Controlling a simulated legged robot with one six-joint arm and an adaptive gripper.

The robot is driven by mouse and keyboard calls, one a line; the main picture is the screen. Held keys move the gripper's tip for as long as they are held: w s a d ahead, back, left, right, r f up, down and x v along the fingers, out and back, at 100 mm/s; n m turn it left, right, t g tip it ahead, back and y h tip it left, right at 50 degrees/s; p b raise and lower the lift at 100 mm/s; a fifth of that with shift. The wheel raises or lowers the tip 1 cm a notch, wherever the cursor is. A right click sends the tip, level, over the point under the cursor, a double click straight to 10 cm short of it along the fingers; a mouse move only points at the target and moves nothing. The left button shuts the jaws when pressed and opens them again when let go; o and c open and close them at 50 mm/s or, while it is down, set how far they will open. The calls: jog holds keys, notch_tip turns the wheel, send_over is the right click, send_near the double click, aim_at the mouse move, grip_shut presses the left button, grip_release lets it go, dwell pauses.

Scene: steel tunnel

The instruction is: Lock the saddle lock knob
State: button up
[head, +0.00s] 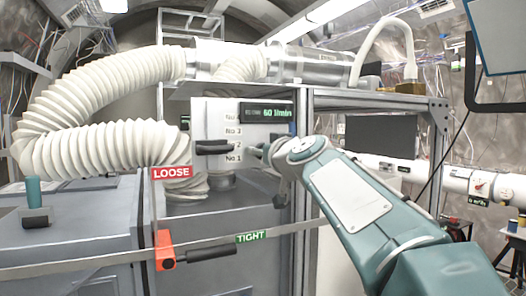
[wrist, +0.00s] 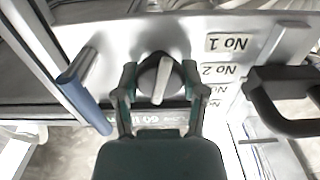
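A red-orange lever piece with a black grip (head: 205,254) sits on the grey cabinet front, between a red LOOSE label (head: 172,172) and a green TIGHT label (head: 251,236). I cannot tell for sure that this is the saddle lock knob. My gripper (head: 268,152) is away from it, up at the white panel. In the wrist view my gripper (wrist: 162,84) is open, with one finger on each side of a round dark dial with a pale pointer (wrist: 160,80). I cannot tell whether either finger touches the dial.
The panel (head: 215,118) carries number labels and a green display (head: 265,112). A black handle (head: 213,147) juts from it, close to my gripper. A white corrugated hose (head: 100,145) curves at the left. A metal frame post (head: 301,180) stands right of the panel.

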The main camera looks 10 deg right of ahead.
jog(key=shift+m, duration=0.3)
jog(key=m, duration=0.9)
jog(key=shift+d+f, duration=0.1)
jog(key=m, duration=0.5)
jog(key=shift+w+f, duration=0.1)
jog(key=shift+f+m, duration=0.15)
jog(key=shift+m, duration=1.85)
jog(key=shift+f, duration=0.1)
jog(key=o, duration=1.2)
jog(key=shift+c, duration=0.2)
jog(key=shift+r, duration=0.2)
